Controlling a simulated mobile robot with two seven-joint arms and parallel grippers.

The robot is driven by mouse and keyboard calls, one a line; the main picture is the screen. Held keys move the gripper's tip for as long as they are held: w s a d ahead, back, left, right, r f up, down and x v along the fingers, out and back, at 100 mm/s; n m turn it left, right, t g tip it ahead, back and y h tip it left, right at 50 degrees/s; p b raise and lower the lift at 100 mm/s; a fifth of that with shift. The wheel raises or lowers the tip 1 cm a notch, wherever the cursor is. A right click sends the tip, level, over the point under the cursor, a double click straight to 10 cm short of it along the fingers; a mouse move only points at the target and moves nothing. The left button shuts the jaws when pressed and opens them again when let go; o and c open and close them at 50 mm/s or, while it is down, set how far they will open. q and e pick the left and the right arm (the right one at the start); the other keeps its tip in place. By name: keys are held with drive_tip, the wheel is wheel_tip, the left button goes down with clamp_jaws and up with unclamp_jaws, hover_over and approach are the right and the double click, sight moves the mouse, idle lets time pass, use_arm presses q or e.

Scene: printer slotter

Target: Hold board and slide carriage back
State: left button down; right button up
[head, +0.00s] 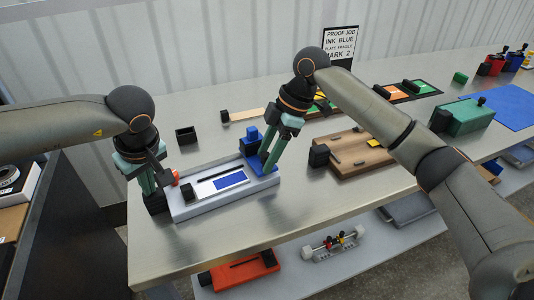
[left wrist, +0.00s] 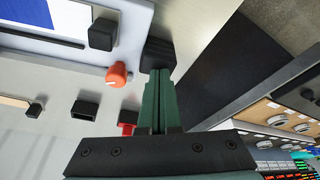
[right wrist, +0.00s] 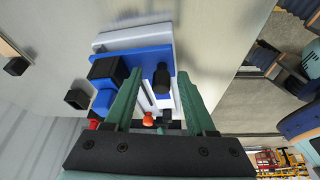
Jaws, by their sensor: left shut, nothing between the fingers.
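The pale grey board (head: 225,200) lies on the metal table, with a white plate bearing a blue patch (head: 230,181) on it. The blue carriage (head: 262,165) spans the board's right end; its blue plate (right wrist: 130,62) and black knob (right wrist: 161,80) show in the right wrist view. My left gripper (left wrist: 158,80) is shut and empty, its tips at the black block (left wrist: 157,54) on the board's left end; contact is unclear. My right gripper (right wrist: 152,90) is open over the carriage, its fingers apart with the knob in view between them. In the head view, its arm partly hides the carriage.
An orange knob (left wrist: 118,75) stands by the board's left end. A small black open box (head: 186,135) sits behind the board. A brown wooden board (head: 355,155) lies to the right. The table's front edge is close, with a lower shelf (head: 370,250) beneath.

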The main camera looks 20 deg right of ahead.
use_arm(q)
drive_tip(key=shift+s+a+f, duration=0.1)
drive_tip(key=shift+s+f, duration=0.05)
drive_tip(key=shift+f, duration=0.2)
use_arm(e)
drive_tip(key=v, duration=1.2)
use_arm(q)
drive_tip(key=shift+r, duration=0.1)
use_arm(e)
drive_tip(key=shift+s, duration=0.15)
use_arm(q)
wheel_tip(320, 180, up, 2)
drive_tip(key=shift+p, duration=0.8)
drive_tip(key=shift+w+r+p, duration=0.2)
drive_tip(key=shift+r+p, duration=1.15)
drive_tip(key=shift+r, duration=0.75)
use_arm(e)
drive_tip(key=shift+r, duration=2.05)
